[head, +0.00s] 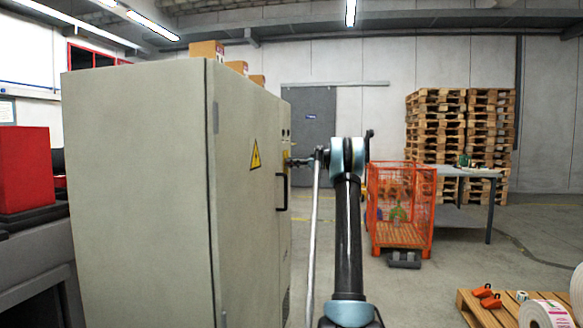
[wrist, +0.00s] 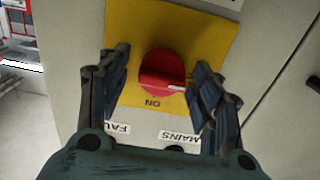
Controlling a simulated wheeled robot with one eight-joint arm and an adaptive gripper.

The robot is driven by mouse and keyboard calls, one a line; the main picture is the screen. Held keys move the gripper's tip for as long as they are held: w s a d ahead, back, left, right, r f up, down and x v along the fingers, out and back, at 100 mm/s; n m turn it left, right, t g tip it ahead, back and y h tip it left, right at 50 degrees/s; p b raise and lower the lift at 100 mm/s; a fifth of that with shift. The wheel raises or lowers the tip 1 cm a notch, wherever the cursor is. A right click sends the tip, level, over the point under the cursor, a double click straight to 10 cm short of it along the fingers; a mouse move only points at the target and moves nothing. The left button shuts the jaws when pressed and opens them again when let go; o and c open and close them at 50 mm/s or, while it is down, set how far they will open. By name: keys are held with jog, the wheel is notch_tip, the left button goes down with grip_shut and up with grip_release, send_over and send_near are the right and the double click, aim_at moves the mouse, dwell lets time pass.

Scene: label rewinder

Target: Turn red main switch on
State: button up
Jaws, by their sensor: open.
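The red main switch (wrist: 162,72) is a round red knob on a yellow plate (wrist: 210,22), seen in the wrist view. An "ON" mark shows on the plate at the knob's lower edge in the picture. My gripper (wrist: 160,78) is open, with one finger on each side of the knob. A gap shows between each finger and the knob. In the head view, my gripper (head: 294,162) is at the front of the grey cabinet (head: 135,190), and the knob cannot be made out there.
The cabinet has a black door handle (head: 282,192) and a yellow warning triangle (head: 255,155). Labels reading "MAINS" (wrist: 178,137) and "FAU" (wrist: 117,128) sit by the plate. An orange mesh cage (head: 402,205) and a pallet (head: 500,308) stand to the right, with open floor between.

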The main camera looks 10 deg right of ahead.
jog(key=c, duration=1.1)
jog(key=shift+o, duration=0.2)
jog(key=shift+m, duration=0.4)
jog(key=m, duration=0.3)
jog(key=shift+w+d+r+m, duration=0.1)
jog(key=shift+w+m, duration=0.05)
jog(key=shift+m, duration=0.25)
jog(key=m, duration=0.4)
jog(key=shift+m, duration=0.3)
jog(key=m, duration=0.4)
jog(key=shift+w+f, duration=0.1)
jog(key=shift+f, duration=0.1)
jog(key=m, duration=0.4)
jog(key=shift+f+m, duration=0.1)
jog(key=shift+m, duration=0.2)
jog(key=shift+f, duration=0.1)
